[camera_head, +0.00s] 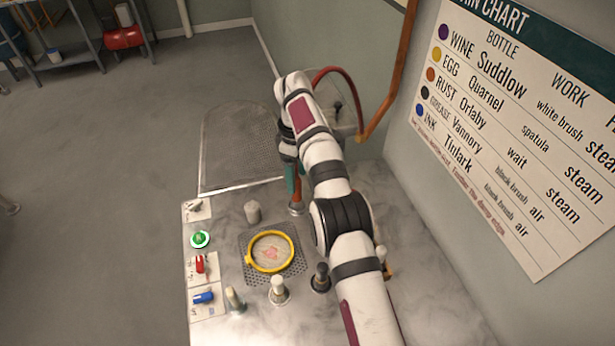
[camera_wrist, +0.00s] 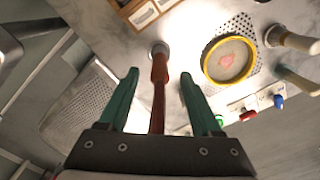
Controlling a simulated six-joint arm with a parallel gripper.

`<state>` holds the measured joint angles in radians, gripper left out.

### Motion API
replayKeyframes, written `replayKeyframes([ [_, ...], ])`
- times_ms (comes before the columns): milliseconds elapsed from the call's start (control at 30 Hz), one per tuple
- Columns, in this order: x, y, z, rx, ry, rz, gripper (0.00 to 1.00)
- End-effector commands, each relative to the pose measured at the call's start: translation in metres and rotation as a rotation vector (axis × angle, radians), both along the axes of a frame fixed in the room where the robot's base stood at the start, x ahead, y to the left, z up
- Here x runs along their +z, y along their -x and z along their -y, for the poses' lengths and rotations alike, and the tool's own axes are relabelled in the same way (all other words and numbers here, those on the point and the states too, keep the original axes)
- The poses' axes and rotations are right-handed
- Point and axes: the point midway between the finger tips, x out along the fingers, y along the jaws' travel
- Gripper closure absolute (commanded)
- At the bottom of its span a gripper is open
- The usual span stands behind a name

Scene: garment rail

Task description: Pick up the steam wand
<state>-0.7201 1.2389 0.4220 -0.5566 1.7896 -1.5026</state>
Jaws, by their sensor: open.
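The steam wand (camera_wrist: 159,75) has a reddish-brown handle and stands in a round metal socket on the counter. In the head view the wand (camera_head: 297,192) shows just beyond the work area, partly hidden by my arm. My gripper (camera_wrist: 158,75) is open, with one teal finger on each side of the wand's handle. A gap shows between the handle and each finger. In the head view my gripper (camera_head: 292,180) points down beside the wand, and only part of its fingers shows.
A yellow hoop (camera_head: 252,262) holding stained cloth lies on a perforated plate (camera_head: 294,270). A white-topped brush (camera_head: 278,288), a dark-topped brush (camera_head: 321,277) and a grey cylinder (camera_head: 253,212) stand around it. Green (camera_head: 200,239), red (camera_head: 200,264) and blue (camera_head: 203,297) controls line the left edge.

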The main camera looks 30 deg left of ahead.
Motion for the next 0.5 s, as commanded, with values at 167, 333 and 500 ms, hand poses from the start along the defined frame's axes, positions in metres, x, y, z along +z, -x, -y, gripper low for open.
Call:
replayKeyframes([
  [167, -0.021, 0.001, -0.003, 0.024, 0.002, 0.001, 0.34],
  [333, -0.058, 0.002, -0.003, 0.02, 0.002, 0.0, 0.34],
  [500, -0.078, 0.001, -0.003, 0.018, 0.0, 0.002, 0.34],
])
